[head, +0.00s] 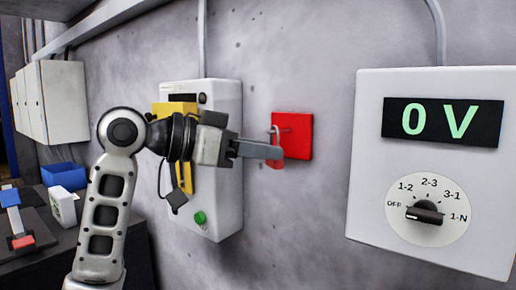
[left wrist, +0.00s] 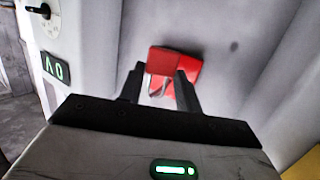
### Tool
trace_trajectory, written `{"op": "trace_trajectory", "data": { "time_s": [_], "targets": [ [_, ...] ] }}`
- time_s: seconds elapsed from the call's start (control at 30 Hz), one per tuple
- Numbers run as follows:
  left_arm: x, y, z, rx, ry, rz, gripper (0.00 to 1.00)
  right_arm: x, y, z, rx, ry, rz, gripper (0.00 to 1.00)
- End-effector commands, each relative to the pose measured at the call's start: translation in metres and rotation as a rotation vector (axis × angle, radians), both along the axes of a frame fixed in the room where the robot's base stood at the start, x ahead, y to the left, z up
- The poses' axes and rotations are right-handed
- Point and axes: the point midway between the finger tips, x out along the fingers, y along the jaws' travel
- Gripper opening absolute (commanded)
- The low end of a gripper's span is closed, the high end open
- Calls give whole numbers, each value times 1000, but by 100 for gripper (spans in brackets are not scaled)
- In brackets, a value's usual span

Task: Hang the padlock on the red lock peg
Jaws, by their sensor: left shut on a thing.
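My left gripper (head: 272,151) is shut on the red padlock (head: 277,163), holding it by the body with the grey shackle (head: 273,131) upward. The red lock plate (head: 298,135) is on the wall right behind the padlock. The peg itself cannot be made out; the padlock and fingers cover part of the plate. In the left wrist view the padlock (left wrist: 161,61) is between the fingertips, overlapping the red plate (left wrist: 190,66). I cannot tell whether the shackle is around the peg or in front of it. My right gripper is not in view.
A white inverter box (head: 228,165) with a yellow part and a green button is on the wall behind my left arm. A white meter box (head: 370,150) reading 0 V, with a dial, is at right. A dark bench (head: 60,265) with a blue bin (head: 64,176) is at left.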

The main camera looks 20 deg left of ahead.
Motion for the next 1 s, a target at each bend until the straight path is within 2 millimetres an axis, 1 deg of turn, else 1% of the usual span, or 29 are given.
{"op": "trace_trajectory", "data": {
  "time_s": [0.03, 0.07, 0.1, 0.57, 0.67, 0.77, 1.0],
  "targets": [
    [0, 0, 0, -1, -1, 0, 40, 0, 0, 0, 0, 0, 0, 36],
    [0, 0, 1, 0, -1, 0, 48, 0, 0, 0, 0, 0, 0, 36],
    [0, 0, 0, -1, -1, 0, 59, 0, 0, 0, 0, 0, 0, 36],
    [-1, 2, 0, 0, 0, 1, 59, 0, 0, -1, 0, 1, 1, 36],
    [-6, 9, 2, 0, -1, 4, 59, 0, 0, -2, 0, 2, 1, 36],
    [-17, 22, 5, 3, -3, 5, 59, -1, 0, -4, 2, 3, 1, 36],
    [-54, 66, 16, 3, -3, 7, 59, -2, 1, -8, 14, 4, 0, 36]
  ]
}}
